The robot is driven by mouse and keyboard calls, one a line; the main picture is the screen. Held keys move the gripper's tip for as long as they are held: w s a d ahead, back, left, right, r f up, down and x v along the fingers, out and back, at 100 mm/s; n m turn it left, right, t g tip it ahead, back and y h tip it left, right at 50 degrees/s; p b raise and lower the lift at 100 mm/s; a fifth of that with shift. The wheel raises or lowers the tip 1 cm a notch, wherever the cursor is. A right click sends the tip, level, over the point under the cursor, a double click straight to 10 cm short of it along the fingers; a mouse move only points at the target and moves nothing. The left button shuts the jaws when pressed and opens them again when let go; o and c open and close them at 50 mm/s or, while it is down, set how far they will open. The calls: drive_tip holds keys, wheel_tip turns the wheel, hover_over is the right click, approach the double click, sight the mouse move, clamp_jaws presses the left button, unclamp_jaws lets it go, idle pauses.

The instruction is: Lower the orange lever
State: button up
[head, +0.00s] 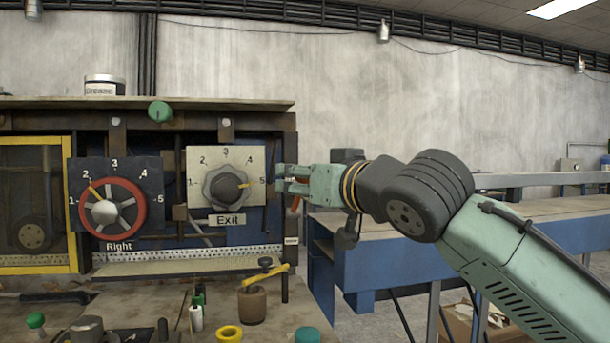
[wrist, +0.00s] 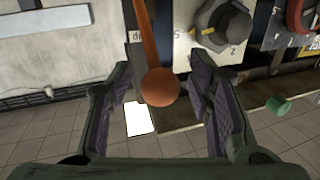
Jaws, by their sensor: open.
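The orange lever (wrist: 149,40) shows in the wrist view as a rod coming from the top edge and ending in a round ball knob (wrist: 160,87). My gripper (wrist: 165,103) is open, with one finger on each side of the knob and a gap visible around it. In the head view, my gripper (head: 281,179) is at the right end of the machine panel, just right of the Exit dial. A small orange part of the lever (head: 295,203) shows just below the fingers there; the rest is hidden by my gripper.
The grey Exit dial (head: 228,187) and the red-rimmed Right dial (head: 107,210) are on the panel to the left. A yellow-handled knob (head: 263,278) stands on the bench below. A blue table (head: 400,260) lies to the right, under my arm.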

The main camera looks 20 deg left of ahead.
drive_tip(key=shift+c, duration=0.4)
clamp_jaws()
idle(0.5)
